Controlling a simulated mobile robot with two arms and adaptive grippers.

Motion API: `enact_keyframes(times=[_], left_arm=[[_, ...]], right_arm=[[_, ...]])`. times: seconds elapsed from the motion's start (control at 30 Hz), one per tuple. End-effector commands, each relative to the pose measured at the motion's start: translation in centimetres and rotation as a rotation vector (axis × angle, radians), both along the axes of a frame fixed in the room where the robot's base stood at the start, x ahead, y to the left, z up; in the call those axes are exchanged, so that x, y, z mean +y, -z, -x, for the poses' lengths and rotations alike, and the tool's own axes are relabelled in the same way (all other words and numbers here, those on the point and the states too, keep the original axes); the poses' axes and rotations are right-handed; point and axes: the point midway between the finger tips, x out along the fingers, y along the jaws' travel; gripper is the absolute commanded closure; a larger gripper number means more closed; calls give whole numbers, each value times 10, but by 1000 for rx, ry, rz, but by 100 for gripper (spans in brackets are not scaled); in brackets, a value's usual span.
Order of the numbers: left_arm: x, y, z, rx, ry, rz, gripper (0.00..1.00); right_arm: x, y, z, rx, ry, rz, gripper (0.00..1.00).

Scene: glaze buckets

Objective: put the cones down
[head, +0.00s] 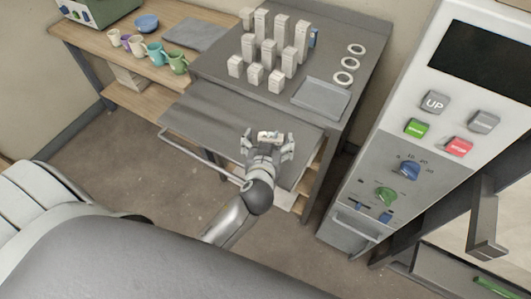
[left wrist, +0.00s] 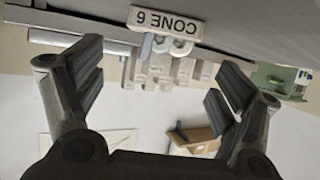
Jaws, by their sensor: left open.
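My left gripper (head: 268,145) is open over the pulled-out grey shelf (head: 215,112) of the dark workbench. A small pale block (head: 270,135) shows just beyond its fingertips. In the left wrist view, this block carries a label reading CONE 6 (left wrist: 167,22), seen upside down. It lies ahead of the two spread fingers (left wrist: 155,68), and neither finger visibly touches it. I cannot tell whether it rests on the shelf surface. My right gripper is not in view.
White upright blocks (head: 262,52) of several heights stand on the bench top. Beside them are a shallow grey tray (head: 321,98) and three white rings (head: 344,78). Mugs (head: 154,52) stand on the wooden table at left. A control panel (head: 425,130) rises at right.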

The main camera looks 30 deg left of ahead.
Motion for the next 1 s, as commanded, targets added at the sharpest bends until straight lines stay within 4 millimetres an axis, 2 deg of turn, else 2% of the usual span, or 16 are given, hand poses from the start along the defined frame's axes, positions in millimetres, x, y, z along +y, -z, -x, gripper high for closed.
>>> enact_keyframes(times=[0.03, 0.2, 0.4, 0.57, 1.0], left_arm=[[-3, -1, 11, 1, -1, 3, 11], [-12, -14, 39, 1, -2, 3, 11], [-19, -25, 60, 1, -1, 1, 11], [-21, -29, 66, 1, -1, -1, 11], [-21, -29, 66, 1, -1, -2, 11]], right_arm=[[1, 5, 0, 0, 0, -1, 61], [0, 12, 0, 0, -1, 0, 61], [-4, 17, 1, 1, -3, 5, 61], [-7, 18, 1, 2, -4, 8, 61], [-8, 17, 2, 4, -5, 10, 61]])
